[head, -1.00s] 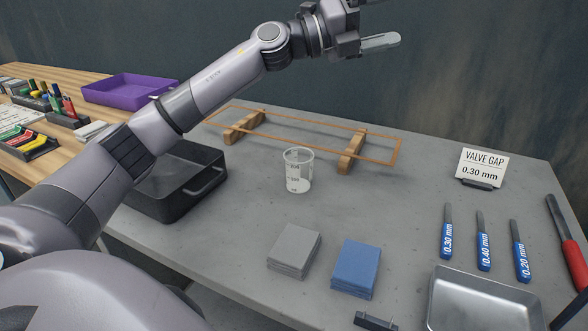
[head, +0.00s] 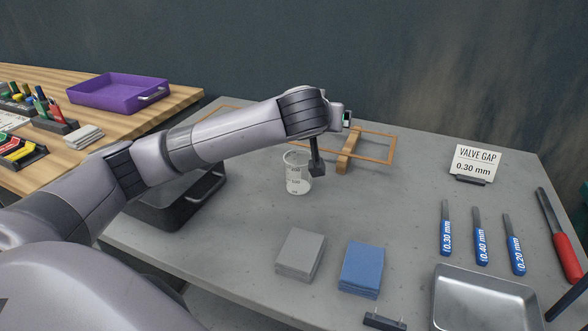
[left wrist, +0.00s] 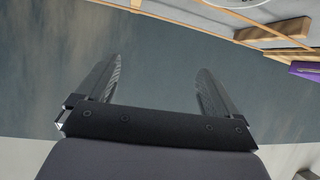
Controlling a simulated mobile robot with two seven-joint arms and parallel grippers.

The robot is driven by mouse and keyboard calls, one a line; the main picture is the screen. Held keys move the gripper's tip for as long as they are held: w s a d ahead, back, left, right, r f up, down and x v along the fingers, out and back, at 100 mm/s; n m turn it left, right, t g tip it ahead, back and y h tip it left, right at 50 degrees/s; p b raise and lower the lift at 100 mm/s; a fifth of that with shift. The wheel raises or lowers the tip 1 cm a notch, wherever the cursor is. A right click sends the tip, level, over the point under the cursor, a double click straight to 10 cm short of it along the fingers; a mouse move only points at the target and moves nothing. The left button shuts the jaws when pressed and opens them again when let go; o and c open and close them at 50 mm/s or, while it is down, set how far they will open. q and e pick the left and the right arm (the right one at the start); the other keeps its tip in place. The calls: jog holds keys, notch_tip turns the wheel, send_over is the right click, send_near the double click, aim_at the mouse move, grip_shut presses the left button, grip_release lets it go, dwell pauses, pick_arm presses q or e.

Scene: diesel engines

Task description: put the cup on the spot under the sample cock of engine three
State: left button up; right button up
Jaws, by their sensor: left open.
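The cup, a clear beaker with dark markings (head: 295,182), stands upright on the grey table. My left arm reaches over the table from the left, and the dark end of its left gripper (head: 317,160) hangs beside the cup's right side, partly overlapping it in the head view. I cannot tell whether they touch. In the left wrist view my left gripper (left wrist: 155,88) has its two fingers spread apart with nothing between them. A pale curved rim at the top edge there may be the cup. Engine three, its sample cock and the spot are not in view.
A wooden rack (head: 378,149) stands behind the cup, and a black tray (head: 180,214) is left of it. Grey pads (head: 301,252), blue pads (head: 361,268), a metal tray (head: 484,302), feeler gauges (head: 480,240) and a sign (head: 474,163) are nearer or right. Clear table lies right of the cup.

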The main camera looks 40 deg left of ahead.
aim_at(298, 173)
pick_arm(q)
jog(key=s+f+n+g, duration=0.3)
jog(key=s+f+g, duration=0.2)
jog(key=s+f, duration=0.15)
jog(key=shift+y, duration=0.3)
jog(key=x, duration=0.6)
jog(key=shift+a+f, duration=0.2)
jog(key=shift+a, duration=0.15)
jog(key=c, duration=1.2)
jog(key=shift+o, duration=0.2)
